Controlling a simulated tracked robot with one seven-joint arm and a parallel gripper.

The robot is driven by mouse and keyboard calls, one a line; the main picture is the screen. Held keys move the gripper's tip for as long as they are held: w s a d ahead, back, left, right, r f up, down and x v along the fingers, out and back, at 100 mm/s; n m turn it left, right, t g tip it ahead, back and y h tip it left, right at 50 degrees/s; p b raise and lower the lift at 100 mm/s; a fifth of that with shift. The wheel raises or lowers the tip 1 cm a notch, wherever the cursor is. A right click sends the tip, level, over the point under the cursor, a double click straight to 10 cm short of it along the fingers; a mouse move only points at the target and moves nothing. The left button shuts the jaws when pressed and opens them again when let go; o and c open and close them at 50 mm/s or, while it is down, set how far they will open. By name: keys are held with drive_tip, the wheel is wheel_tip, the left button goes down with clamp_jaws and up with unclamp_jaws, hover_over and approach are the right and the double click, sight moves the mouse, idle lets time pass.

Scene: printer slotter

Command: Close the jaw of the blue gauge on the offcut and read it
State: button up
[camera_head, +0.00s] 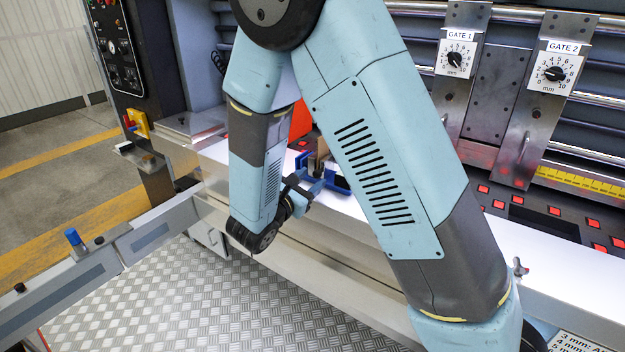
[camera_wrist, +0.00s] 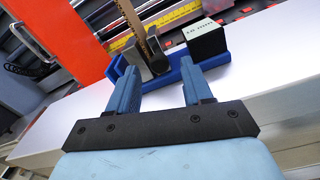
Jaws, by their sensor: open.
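The blue gauge (camera_wrist: 176,75) lies on the white table in the wrist view, with a dark block bearing a pale, upside-down display (camera_wrist: 203,30) at its right. The display's digits are too small to read surely. The brown offcut (camera_wrist: 139,22) stands on edge at the gauge's grey jaw (camera_wrist: 156,58); I cannot tell whether the jaw touches it. My gripper (camera_wrist: 160,72) is open, its two blue fingers reaching to the gauge's near side. In the head view my gripper (camera_head: 312,186) is beside the gauge (camera_head: 338,184), and the offcut (camera_head: 319,152) shows small behind it.
An orange-red panel (camera_wrist: 62,38) stands close at the left in the wrist view. The white table (camera_wrist: 265,75) is clear to the right. Gate 1 (camera_head: 456,58) and Gate 2 (camera_head: 555,73) dials are at the back right. A rail with a blue knob (camera_head: 73,238) is at the left.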

drive_tip(key=shift+w+d, duration=0.35)
drive_tip(key=shift+w, duration=0.15)
drive_tip(key=shift+c, duration=0.3)
